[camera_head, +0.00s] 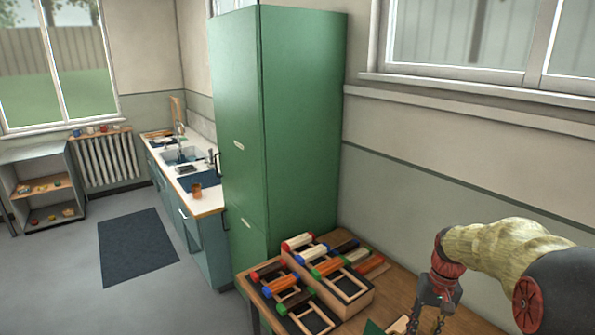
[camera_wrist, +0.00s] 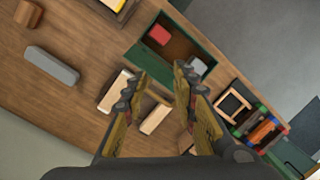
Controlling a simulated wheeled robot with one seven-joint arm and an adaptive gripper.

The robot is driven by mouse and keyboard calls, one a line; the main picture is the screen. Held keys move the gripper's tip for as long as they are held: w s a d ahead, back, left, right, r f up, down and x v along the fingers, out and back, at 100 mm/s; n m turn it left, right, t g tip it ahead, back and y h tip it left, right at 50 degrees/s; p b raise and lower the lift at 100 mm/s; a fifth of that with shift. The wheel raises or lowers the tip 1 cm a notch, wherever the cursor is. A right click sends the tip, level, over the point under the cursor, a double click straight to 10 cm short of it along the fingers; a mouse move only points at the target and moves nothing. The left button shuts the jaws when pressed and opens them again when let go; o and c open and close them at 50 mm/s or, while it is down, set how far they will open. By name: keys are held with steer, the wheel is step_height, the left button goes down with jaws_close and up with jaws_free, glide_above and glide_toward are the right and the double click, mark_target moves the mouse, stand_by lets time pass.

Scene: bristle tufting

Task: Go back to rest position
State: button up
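My gripper (camera_head: 433,318) hangs over the wooden table (camera_head: 398,287) at the lower right of the head view. In the wrist view my gripper (camera_wrist: 158,84) points down with its two fingers apart, and nothing is held between them. A pale wooden block (camera_wrist: 155,118) shows between the fingers and appears to lie on the table below. Another pale block (camera_wrist: 115,91) is partly covered by the left finger. My arm reaches in from the right in the head view.
A green-walled box (camera_wrist: 147,47) holds a red block (camera_wrist: 158,35) and a grey piece. A grey bar (camera_wrist: 51,67) and a brown block (camera_wrist: 28,13) lie on the table. A wooden rack (camera_head: 352,296) with coloured-ended rollers stands beside the green cabinet (camera_head: 300,130).

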steer(key=s+a+r+n+t+b, duration=0.1)
steer(key=s+a+r+t, duration=0.1)
steer(key=s, duration=0.5)
steer(key=s+a+r+t+b, duration=0.1)
steer(key=s+a+r+t, duration=0.1)
steer(key=s+a+r, duration=0.2)
steer(key=s+a+r+n+t+h+b, duration=0.1)
steer(key=s+a+r, duration=0.3)
steer(key=s, duration=0.8)
steer(key=shift+s+a+n+t+b, duration=0.3)
steer(key=shift+a+t, duration=0.5)
steer(key=shift+a, duration=0.6)
